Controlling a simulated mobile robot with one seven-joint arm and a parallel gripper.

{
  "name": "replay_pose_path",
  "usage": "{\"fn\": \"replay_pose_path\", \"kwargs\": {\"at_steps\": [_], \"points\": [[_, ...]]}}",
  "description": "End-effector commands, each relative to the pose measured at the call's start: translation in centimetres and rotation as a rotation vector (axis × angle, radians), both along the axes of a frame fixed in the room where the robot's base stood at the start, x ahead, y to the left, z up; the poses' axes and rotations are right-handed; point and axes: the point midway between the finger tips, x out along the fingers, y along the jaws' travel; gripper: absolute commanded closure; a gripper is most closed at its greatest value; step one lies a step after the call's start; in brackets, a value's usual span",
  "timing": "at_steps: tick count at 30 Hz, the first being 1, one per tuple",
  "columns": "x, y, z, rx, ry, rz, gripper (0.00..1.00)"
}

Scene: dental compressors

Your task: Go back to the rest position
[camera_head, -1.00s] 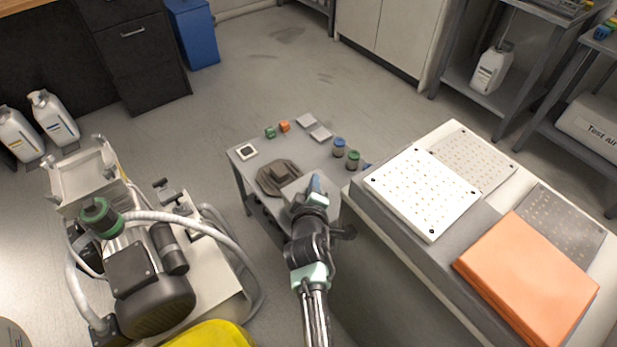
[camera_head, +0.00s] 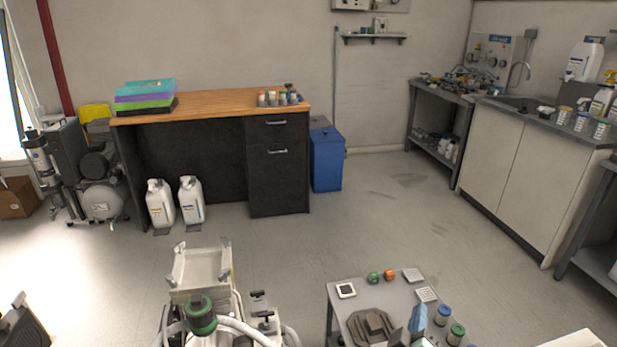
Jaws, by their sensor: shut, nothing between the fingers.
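The rest of my arm is below the frame. A dark brown-grey stepped part (camera_head: 370,327) lies on the table just left of my gripper. Whether my gripper touches anything below is hidden.
The table also holds a green piece (camera_head: 373,277), an orange piece (camera_head: 389,274) and blue-topped (camera_head: 442,315) and green-topped (camera_head: 456,334) jars. A compressor (camera_head: 202,314) stands left. A black desk (camera_head: 278,180) and blue bin (camera_head: 327,160) stand behind. Open floor lies between.

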Motion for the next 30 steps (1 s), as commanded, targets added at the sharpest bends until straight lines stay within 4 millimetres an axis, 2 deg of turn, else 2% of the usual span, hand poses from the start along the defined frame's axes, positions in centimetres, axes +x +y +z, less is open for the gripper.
{"fn": "replay_pose_path", "kwargs": {"at_steps": [1, 4, 8, 9, 11, 15, 17, 18, 20, 21, 23, 24, 25, 27, 30], "points": [[1.0, 1.1, 3.9, 0.024, -0.082, 0.016, 1.0], [2.1, 3.2, 11.2, 0.096, -0.239, 0.049, 1.0], [1.9, 6.6, 20.6, 0.203, -0.442, 0.116, 1.0], [1.5, 7.7, 23.5, 0.238, -0.503, 0.142, 1.0], [0.6, 9.4, 27.7, 0.294, -0.593, 0.186, 1.0], [-3.2, 13.5, 37.0, 0.432, -0.796, 0.31, 1.0], [-5.4, 15.2, 40.6, 0.493, -0.879, 0.373, 1.0], [-7.1, 16.3, 42.9, 0.536, -0.931, 0.419, 1.0], [-10.0, 17.9, 46.1, 0.6, -1.009, 0.492, 1.0], [-12.1, 19.0, 48.1, 0.645, -1.06, 0.545, 1.0], [-15.6, 20.4, 50.9, 0.713, -1.131, 0.63, 1.0], [-18.1, 21.2, 52.5, 0.756, -1.175, 0.689, 1.0], [-17.6, 21.1, 54.4, 0.76, -1.166, 0.682, 1.0], [-17.2, 21.0, 56.9, 0.754, -1.158, 0.671, 1.0], [-17.1, 21.0, 59.9, 0.752, -1.157, 0.669, 1.0]]}}
